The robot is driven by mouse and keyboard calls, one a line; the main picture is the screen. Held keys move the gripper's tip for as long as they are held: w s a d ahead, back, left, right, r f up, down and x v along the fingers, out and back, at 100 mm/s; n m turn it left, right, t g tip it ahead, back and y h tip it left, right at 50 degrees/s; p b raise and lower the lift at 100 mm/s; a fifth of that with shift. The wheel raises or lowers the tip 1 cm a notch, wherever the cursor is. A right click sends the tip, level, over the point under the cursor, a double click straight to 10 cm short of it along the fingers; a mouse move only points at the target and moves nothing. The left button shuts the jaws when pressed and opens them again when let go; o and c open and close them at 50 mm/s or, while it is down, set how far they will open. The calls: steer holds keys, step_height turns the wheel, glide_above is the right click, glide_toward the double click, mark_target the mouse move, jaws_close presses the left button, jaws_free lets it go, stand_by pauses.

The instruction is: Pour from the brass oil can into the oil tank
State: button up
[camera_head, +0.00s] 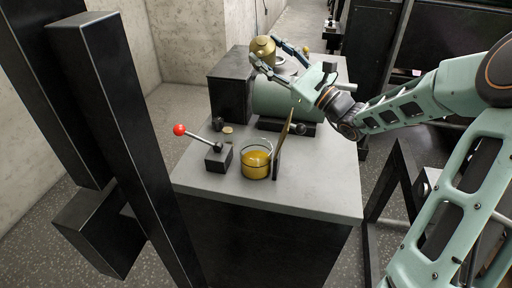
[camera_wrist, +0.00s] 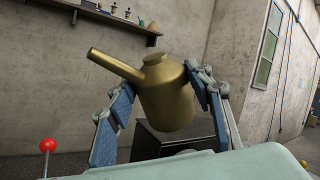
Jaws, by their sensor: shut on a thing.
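The brass oil can (camera_head: 262,48) is held by my gripper (camera_head: 267,52) near the far end of the workbench. In the wrist view the can (camera_wrist: 166,98) sits between the two blue-padded fingers of my gripper (camera_wrist: 160,92). It is close to upright, slightly tilted, with its long spout pointing left and up. No oil is seen leaving the spout. The green cylinder (camera_head: 282,100), which appears to be the oil tank, lies on the bench below my gripper. My gripper and the can partly cover its top, and I cannot make out its filler opening clearly.
A grey-topped workbench (camera_head: 320,198) carries a black block (camera_head: 230,97), a red-knobbed lever (camera_head: 180,130), a clear pot of yellow oil (camera_head: 255,163) and an upright thin plate (camera_head: 283,150). The bench's front right top is clear. A wall shelf (camera_wrist: 100,14) holds small items.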

mark_target(268, 45)
steer(key=shift+s+r+n+y, duration=0.25)
steer(key=shift+n+y, duration=0.05)
steer(key=shift+n, duration=0.1)
stand_by(0.3)
steer(key=shift+s+a+r+n+y, duration=0.15)
steer(key=shift+r+n+y, duration=0.4)
steer(key=shift+n+y, duration=0.4)
steer(key=shift+n+g, duration=0.3)
steer(key=shift+n, duration=0.35)
steer(key=shift+f+n+g+y, duration=0.2)
steer(key=shift+n+g+y, duration=0.2)
steer(key=shift+n+y, duration=0.4)
steer(key=shift+s+r+n+g+y, duration=0.1)
steer(key=shift+r+n+g+y, duration=0.3)
steer(key=shift+n, duration=0.35)
steer(key=shift+r+n+g+y, duration=0.2)
steer(key=shift+n+y, duration=0.25)
steer(key=shift+n, duration=0.3)
steer(key=shift+s+f+n+g+y, duration=0.15)
steer(key=shift+n+g+y, duration=0.35)
steer(key=shift+n, duration=0.3)
steer(key=shift+s+f+n+g+y, duration=0.1)
steer(key=shift+n+g+y, duration=0.2)
steer(key=shift+n+g, duration=0.4)
